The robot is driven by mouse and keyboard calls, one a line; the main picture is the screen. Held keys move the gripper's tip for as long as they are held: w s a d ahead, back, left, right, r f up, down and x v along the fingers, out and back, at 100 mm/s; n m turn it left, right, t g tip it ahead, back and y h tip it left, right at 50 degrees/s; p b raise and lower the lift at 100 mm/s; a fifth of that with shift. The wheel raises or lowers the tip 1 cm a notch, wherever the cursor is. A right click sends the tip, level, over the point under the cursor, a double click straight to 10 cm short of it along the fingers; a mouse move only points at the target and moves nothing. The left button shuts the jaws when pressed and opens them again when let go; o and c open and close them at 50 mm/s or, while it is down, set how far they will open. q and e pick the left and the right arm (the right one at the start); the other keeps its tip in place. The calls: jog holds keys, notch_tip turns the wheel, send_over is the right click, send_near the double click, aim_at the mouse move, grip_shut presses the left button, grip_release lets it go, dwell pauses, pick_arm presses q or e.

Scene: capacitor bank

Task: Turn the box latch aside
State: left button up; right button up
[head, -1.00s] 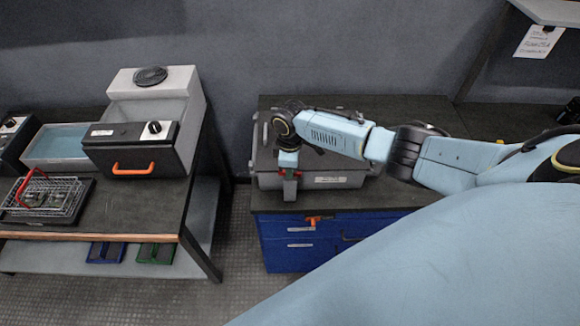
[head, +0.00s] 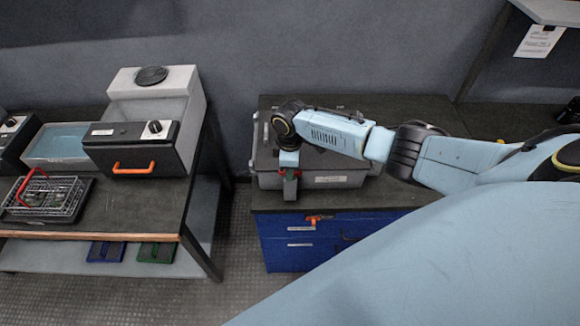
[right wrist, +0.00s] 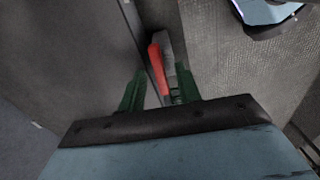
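The grey box (head: 335,182) stands on the dark top of the blue cabinet, its front face towards me. My right gripper (head: 290,194) points down at the front left part of the box. In the right wrist view a red latch lever (right wrist: 158,70) lies between the two green fingers of that gripper (right wrist: 158,88), beside a grey strip. The fingers stand apart on either side of the lever; I see no clear grip on it. In the head view the gripper and forearm hide most of the latch and part of the box lid. My left gripper is not in view.
The blue cabinet (head: 285,232) has an orange piece (head: 318,218) at its upper front edge. A separate bench on the left holds a machine with an orange handle (head: 133,170) and a wire basket (head: 45,197). Floor shows between bench and cabinet.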

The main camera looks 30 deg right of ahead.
notch_tip(320, 180, up, 14)
jog(key=shift+f+p, duration=0.25)
jog(key=shift+p, duration=0.05)
dwell(0.6)
